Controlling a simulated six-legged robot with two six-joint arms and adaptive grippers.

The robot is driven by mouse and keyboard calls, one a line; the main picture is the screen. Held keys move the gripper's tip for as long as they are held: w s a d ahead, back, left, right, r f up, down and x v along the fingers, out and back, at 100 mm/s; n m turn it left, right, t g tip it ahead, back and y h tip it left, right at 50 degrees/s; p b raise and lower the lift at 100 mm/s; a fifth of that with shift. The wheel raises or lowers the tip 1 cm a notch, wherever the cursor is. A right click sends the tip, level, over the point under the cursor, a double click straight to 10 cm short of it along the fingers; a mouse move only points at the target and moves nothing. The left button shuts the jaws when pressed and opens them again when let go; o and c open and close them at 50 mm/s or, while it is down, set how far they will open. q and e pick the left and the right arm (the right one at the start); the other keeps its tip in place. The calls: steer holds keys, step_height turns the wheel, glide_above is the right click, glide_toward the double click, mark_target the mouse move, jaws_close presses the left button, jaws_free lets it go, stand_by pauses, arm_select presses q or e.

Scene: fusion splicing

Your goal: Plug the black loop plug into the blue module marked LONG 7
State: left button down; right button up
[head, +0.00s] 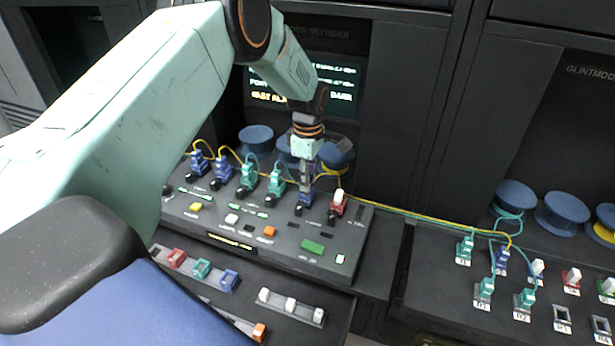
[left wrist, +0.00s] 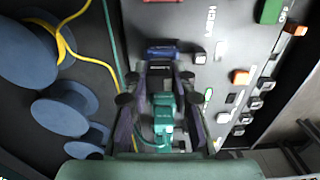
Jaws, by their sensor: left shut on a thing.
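My left gripper (head: 305,182) points down over the front panel, at a blue module (head: 304,199) between teal modules and a red one. It is shut on a small dark piece, which I take for the black loop plug; the fingers mostly hide it. In the left wrist view my left gripper (left wrist: 163,72) has its fingertips close to the blue module (left wrist: 162,50). A teal module (left wrist: 163,108) shows between the fingers. I cannot read LONG 7 on the module, nor tell whether the plug touches it. My right gripper is not in view.
A red module (head: 337,203) stands right of the gripper, teal modules (head: 275,186) left of it. Yellow and teal cables (head: 400,211) run to the right-hand panel. Blue spools (head: 256,139) stand behind. Coloured buttons (head: 313,246) and a lower tray of modules (head: 202,268) lie in front.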

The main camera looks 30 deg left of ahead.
arm_select(q)
steer(key=shift+f, duration=0.2)
steer(key=shift+s+f, duration=0.1)
steer(key=shift+s, duration=0.1)
steer(key=shift+w+f, duration=0.2)
steer(key=c, duration=1)
jaws_free()
steer(key=shift+s, duration=0.1)
steer(key=shift+c, duration=0.2)
step_height(320, 180, up, 12)
